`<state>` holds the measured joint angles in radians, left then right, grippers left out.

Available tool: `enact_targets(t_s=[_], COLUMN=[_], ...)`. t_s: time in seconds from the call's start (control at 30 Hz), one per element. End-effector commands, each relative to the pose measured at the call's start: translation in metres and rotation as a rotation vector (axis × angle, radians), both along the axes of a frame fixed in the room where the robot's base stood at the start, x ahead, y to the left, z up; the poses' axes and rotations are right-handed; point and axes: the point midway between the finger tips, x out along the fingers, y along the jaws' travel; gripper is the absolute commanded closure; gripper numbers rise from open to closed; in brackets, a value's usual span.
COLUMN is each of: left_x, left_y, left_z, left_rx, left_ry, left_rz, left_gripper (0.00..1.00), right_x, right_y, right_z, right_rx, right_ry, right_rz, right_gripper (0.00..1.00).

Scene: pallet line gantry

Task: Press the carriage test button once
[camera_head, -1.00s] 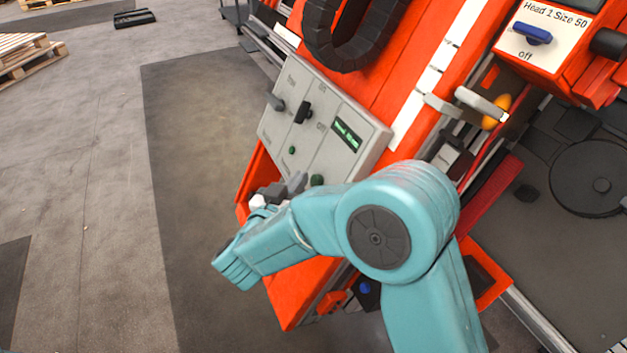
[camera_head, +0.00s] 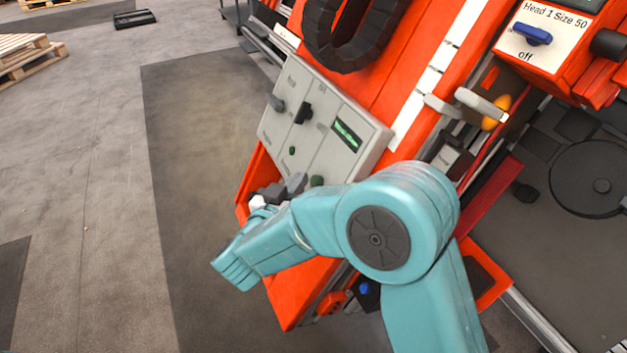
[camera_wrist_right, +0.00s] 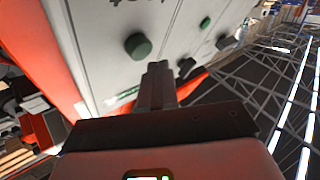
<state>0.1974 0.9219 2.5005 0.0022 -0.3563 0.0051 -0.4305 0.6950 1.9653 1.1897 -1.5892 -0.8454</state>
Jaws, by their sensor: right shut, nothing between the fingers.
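A grey control panel (camera_head: 325,120) is fixed on the orange machine. A dark green round button (camera_head: 317,181) is at its lower edge, partly hidden by my right arm; it also shows in the wrist view (camera_wrist_right: 138,46). A smaller green button (camera_head: 292,150) is farther up the panel, also in the wrist view (camera_wrist_right: 205,22). The labels are too blurred to tell which is the carriage test button. My right gripper (camera_head: 296,183) is shut and empty, close beside the dark green button. In the wrist view its fingertips (camera_wrist_right: 157,70) are beside that button, apart from it in the picture.
The panel also has a grey knob (camera_head: 276,102), a black knob (camera_head: 303,112) and a lit green display (camera_head: 346,135). A black cable chain (camera_head: 345,50) hangs above. A head size box (camera_head: 545,40) with a blue knob is at upper right. The floor at left is open.

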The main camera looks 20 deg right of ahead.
Motion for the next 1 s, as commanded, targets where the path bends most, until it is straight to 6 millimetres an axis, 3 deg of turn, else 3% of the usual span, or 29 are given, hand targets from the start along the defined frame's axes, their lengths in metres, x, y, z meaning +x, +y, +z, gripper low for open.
enact_targets(t_s=[1.0], left_x=[0.0], left_y=[0.0], left_z=[0.0016], left_rx=[0.0], left_ry=[0.0], left_rz=[0.0], left_gripper=[0.15], right_x=[0.0002], right_y=[-0.0078], right_z=[-0.004], right_rx=[-0.001], right_ry=[0.001], right_rz=[-0.001], right_gripper=[1.0])
